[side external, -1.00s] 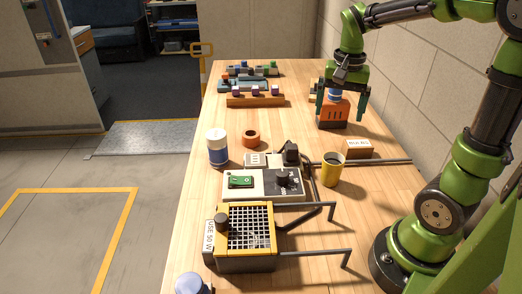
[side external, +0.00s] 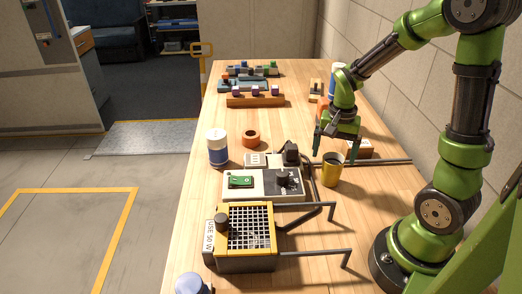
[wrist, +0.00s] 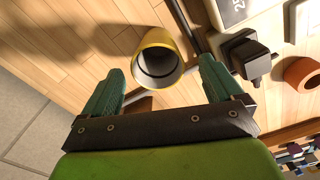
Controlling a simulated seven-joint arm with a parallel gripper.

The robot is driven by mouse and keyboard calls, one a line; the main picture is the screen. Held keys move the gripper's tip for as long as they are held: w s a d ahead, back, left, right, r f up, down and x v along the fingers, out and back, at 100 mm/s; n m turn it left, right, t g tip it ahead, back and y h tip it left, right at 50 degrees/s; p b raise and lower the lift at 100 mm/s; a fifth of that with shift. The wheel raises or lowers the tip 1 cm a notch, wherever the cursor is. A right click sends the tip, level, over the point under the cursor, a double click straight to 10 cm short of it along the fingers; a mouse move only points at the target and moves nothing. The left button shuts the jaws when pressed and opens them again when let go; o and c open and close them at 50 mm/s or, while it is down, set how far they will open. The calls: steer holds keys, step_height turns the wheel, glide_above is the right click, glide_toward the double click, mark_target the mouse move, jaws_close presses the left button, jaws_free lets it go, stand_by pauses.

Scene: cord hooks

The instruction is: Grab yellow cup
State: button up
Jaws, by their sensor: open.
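The yellow cup (side external: 331,171) stands upright on the wooden table, right of the circuit-board panel. It looks dark inside. My gripper (side external: 336,158) is just behind and above the cup in the side view, pointing down. In the wrist view the cup (wrist: 158,59) shows its open rim ahead of and between the two green fingers of my gripper (wrist: 162,82). I cannot tell whether either finger touches the cup.
A dark rod (side external: 385,161) runs across the table behind the cup. A black plug-like block (side external: 290,152) and a white panel (side external: 262,184) are to its left. A yellow-framed grille box (side external: 247,230) with rods stands in front. A small brown box (side external: 360,149) is behind.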

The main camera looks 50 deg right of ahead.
mark_target(333, 161)
step_height(333, 161, down, 4)
steer(key=shift+s+r, duration=0.15)
steer(key=shift+r, duration=0.1)
